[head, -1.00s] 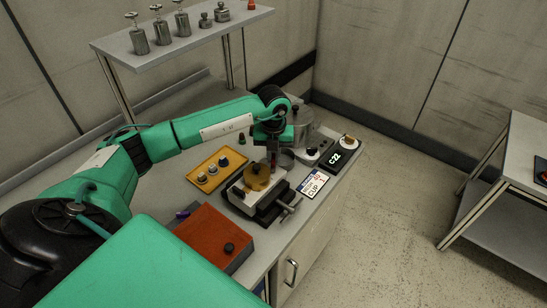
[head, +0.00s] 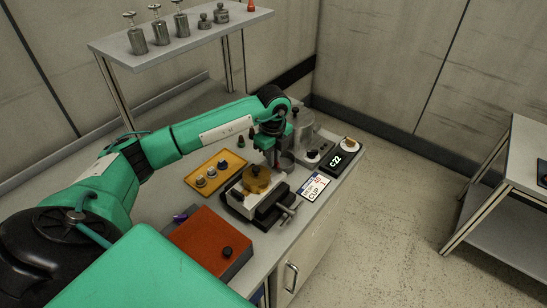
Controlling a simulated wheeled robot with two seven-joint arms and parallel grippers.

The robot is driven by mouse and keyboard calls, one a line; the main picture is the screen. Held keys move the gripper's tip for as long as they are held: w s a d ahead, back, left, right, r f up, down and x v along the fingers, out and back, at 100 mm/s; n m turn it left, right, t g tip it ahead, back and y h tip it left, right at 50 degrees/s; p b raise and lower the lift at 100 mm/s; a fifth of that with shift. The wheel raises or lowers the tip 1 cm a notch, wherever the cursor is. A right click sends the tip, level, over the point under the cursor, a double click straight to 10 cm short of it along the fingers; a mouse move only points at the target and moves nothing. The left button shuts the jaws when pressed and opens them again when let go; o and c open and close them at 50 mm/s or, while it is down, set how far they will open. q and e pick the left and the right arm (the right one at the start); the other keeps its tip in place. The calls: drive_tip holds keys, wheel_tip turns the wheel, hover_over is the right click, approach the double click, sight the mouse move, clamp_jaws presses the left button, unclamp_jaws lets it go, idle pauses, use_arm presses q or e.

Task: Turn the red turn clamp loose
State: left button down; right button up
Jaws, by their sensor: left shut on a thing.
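My left gripper (head: 274,157) points down at the back right edge of the amber round pot (head: 256,181). The pot sits in a black and white vise-like fixture (head: 267,208) on the bench. A small red part, which looks like the red turn clamp (head: 277,158), shows between the fingers. The gripper is shut on it, and the fingers and wrist hide most of it. I cannot tell how far the clamp is turned. My right gripper is not in view.
A yellow tray (head: 222,180) with several small knobs lies left of the fixture. A red-brown box (head: 208,240) stands in front. A label card (head: 314,187), a display reading C22 (head: 335,161) and a metal pot (head: 303,122) stand to the right and behind. A shelf (head: 185,42) with weights stands at back left.

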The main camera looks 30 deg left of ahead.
use_arm(q)
drive_tip(key=shift+n, duration=0.6)
drive_tip(key=c, duration=1.5)
unclamp_jaws()
drive_tip(key=shift+r, duration=0.1)
wheel_tip(320, 180, up, 14)
drive_tip(key=b, duration=0.3)
drive_tip(key=shift+f, duration=0.2)
